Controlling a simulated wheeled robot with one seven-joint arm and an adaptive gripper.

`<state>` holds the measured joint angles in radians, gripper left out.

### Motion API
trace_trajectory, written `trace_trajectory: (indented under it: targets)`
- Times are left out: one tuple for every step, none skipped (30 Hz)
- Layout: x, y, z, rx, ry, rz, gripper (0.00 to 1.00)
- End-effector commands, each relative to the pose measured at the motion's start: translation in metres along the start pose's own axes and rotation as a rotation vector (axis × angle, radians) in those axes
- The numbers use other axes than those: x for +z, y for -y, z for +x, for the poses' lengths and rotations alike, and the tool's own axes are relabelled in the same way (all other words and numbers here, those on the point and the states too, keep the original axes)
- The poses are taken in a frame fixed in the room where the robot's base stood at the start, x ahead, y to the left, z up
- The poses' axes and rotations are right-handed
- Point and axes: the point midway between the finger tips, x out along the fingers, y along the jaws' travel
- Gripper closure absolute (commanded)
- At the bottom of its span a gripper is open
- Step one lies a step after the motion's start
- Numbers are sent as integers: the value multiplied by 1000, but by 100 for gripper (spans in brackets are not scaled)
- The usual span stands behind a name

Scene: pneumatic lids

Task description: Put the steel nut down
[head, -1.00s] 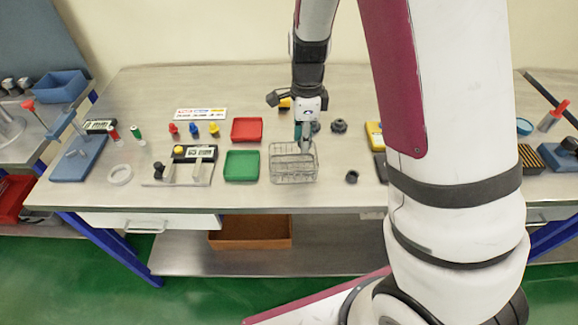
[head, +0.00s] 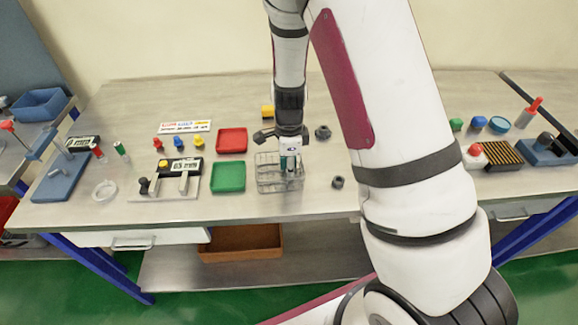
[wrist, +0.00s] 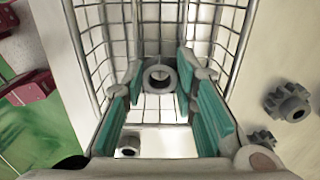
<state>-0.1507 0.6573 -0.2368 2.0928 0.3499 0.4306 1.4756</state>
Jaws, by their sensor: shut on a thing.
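The steel nut (wrist: 160,78), a grey ring with a round hole, sits between my fingertips in the wrist view. My gripper (wrist: 159,86) is shut on it with its teal-padded fingers. The wire basket (wrist: 90,42) surrounds the fingertips in the wrist view. In the head view my gripper (head: 290,172) points down at the basket (head: 266,184), and the nut is too small to make out there. I cannot tell whether the nut touches the basket floor.
Green tray (head: 228,178) and red tray (head: 232,140) stand left of the basket. Dark gear-like parts (head: 322,132) (head: 338,182) lie to its right. A small holed part (wrist: 128,150) shows low in the wrist view. My arm hides the table's right middle.

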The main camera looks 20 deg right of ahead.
Motion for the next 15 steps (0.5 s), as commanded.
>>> trace_trajectory:
  targets:
    - [0, 0, 2, 1, 0, 0, 72]
    - [0, 0, 1, 1, 0, 0, 65]
    - [0, 0, 1, 1, 0, 0, 56]
    - [0, 0, 1, 1, 0, 0, 54]
    - [0, 0, 1, 1, 0, 0, 54]
    - [0, 0, 1, 1, 0, 0, 54]
    - [0, 0, 1, 1, 0, 0, 54]
    - [0, 0, 1, 1, 0, 0, 54]
    - [0, 0, 1, 1, 0, 0, 54]
    - [0, 0, 1, 1, 0, 0, 54]
    - [0, 0, 1, 1, 0, 0, 54]
    - [0, 0, 0, 0, 0, 0, 54]
    - [0, 0, 0, 0, 0, 0, 54]
    - [0, 0, -2, 0, 0, 0, 54]
    - [0, 0, -4, -1, 0, 0, 54]
